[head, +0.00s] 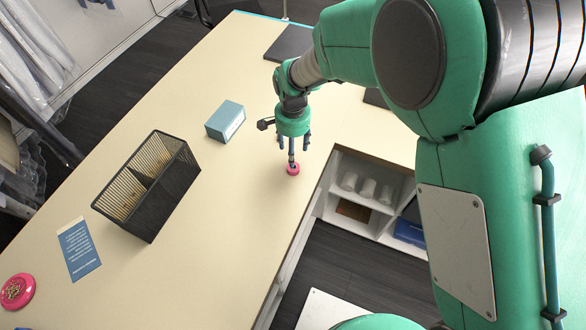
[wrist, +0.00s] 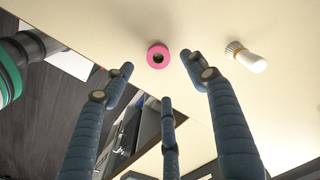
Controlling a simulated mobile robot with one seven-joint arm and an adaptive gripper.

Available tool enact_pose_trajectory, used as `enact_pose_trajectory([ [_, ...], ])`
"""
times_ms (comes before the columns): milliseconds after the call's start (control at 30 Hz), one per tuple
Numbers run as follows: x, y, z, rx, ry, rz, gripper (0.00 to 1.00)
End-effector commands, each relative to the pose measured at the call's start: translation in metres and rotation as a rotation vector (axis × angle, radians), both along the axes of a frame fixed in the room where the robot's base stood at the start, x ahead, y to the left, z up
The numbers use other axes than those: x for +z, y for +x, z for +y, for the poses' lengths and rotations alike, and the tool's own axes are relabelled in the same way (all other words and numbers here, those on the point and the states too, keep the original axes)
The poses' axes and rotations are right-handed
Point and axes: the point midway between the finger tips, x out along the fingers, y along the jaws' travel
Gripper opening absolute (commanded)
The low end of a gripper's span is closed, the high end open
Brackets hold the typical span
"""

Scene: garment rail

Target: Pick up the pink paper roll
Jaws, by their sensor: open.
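The pink paper roll (head: 293,170) is a small ring on the cream tabletop, near the inner edge above the open shelves. In the wrist view the roll (wrist: 149,56) shows its dark hole, just beyond my fingertips. My gripper (head: 294,148) has three blue fingers and points down above the roll. In the head view one finger overlaps the roll's top, so I cannot tell the exact gap. In the wrist view my gripper (wrist: 158,72) is open, with its fingers spread and nothing between them.
A white bottle-like object (wrist: 246,58) lies right of the roll in the wrist view. A teal box (head: 225,121), black mesh organizer (head: 152,188), blue card (head: 79,248) and pink dish (head: 17,291) are to the left. White shelves (head: 352,200) sit below the inner edge. The tabletop between is clear.

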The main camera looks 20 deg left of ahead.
Motion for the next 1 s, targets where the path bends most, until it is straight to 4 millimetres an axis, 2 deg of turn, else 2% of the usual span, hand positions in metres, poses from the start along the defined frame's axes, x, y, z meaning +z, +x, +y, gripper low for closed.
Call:
enact_pose_trajectory([
  [100, -0.018, 0.0, 0.0, 0.0, -0.001, 0.001, 0.57],
  [200, -0.027, 0.0, 0.0, 0.0, -0.001, 0.001, 0.57],
  [733, -0.036, 0.0, 0.0, 0.0, 0.0, 0.0, 0.57],
  [1000, -0.061, -0.001, -0.002, 0.0, -0.001, 0.001, 0.57],
])
